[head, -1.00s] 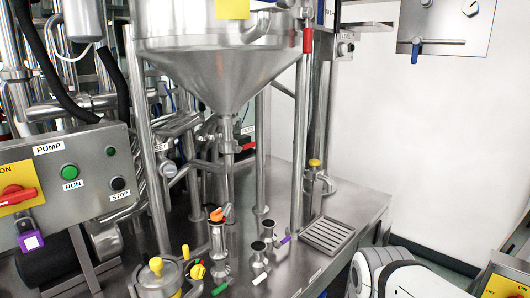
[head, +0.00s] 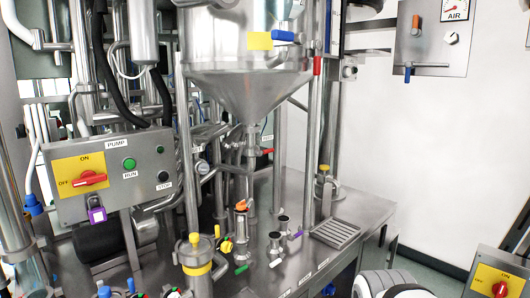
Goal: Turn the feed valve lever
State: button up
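A small red lever (head: 267,151) sits on the pipework below the steel hopper (head: 245,90), just under a small white label (head: 267,138) that seems to read FEED. The lever points to the right, roughly level. The valve body behind it is small and partly hidden by the hopper's outlet pipe (head: 251,165). My gripper is not in view. A white and dark rounded part, likely of my own arm, shows at the bottom right, well away from the lever.
A pump box (head: 110,175) with a red switch (head: 89,179) stands left. Upright posts flank the hopper. Small valves with orange (head: 241,205), yellow (head: 226,246) and purple (head: 298,234) handles stand on the steel bench (head: 370,212). A drain grate (head: 340,233) lies right of them.

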aim_at(259, 153)
jog(key=i, duration=0.85)
jog(key=z, duration=0.05)
